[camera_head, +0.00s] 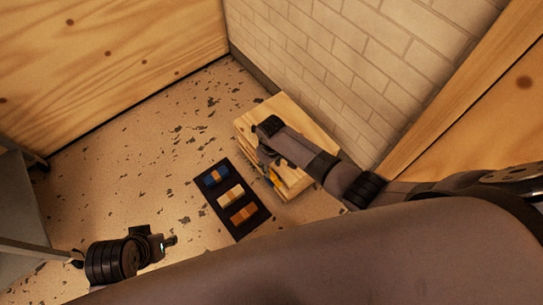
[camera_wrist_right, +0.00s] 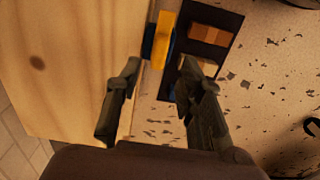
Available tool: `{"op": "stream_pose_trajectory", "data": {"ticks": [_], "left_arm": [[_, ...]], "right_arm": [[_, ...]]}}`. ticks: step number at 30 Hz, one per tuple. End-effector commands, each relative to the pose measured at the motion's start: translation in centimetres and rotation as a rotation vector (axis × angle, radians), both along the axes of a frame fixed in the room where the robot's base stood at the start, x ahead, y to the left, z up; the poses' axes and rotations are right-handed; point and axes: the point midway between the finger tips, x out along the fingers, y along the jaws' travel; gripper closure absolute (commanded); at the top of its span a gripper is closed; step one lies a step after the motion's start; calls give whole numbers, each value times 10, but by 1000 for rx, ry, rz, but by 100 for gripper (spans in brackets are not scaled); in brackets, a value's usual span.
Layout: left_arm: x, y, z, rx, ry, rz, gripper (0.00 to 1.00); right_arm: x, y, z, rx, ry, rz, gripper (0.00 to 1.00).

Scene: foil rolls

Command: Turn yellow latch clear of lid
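The yellow latch (camera_wrist_right: 164,40) sits on the side of the pale wooden box, beside the edge of its lid (camera_wrist_right: 70,60). In the head view the latch (camera_head: 275,177) is a small yellow patch on the box's near side, partly hidden by my right arm. My right gripper (camera_wrist_right: 162,68) is open, its fingers apart just short of the latch, with nothing between them. In the head view the lid (camera_head: 300,112) lies flat on the box, under my right gripper. My left gripper (camera_head: 168,241) is at the lower left, away from the box; its fingers are unclear.
A dark mat (camera_head: 229,218) with several blue, cream and orange pieces lies on the speckled floor beside the box. It also shows in the right wrist view (camera_wrist_right: 233,22). A white brick wall (camera_head: 330,50) stands close behind the box. The floor left of the mat is clear.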

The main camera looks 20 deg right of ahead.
Motion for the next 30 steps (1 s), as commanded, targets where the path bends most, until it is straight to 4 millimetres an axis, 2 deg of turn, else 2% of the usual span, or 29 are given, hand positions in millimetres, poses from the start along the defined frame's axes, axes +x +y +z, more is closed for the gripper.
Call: {"op": "stream_pose_trajectory", "data": {"ticks": [6,12,18,30], "left_arm": [[0,0,0,0,0,0,60],[0,0,0,0,0,0,60],[0,0,0,0,0,0,60],[0,0,0,1,0,0,60]], "right_arm": [[0,-1,35,1,-2,0,65],[0,-1,57,0,0,-1,65],[-1,-1,64,-1,2,-1,65],[0,-1,64,0,1,-1,65]]}}
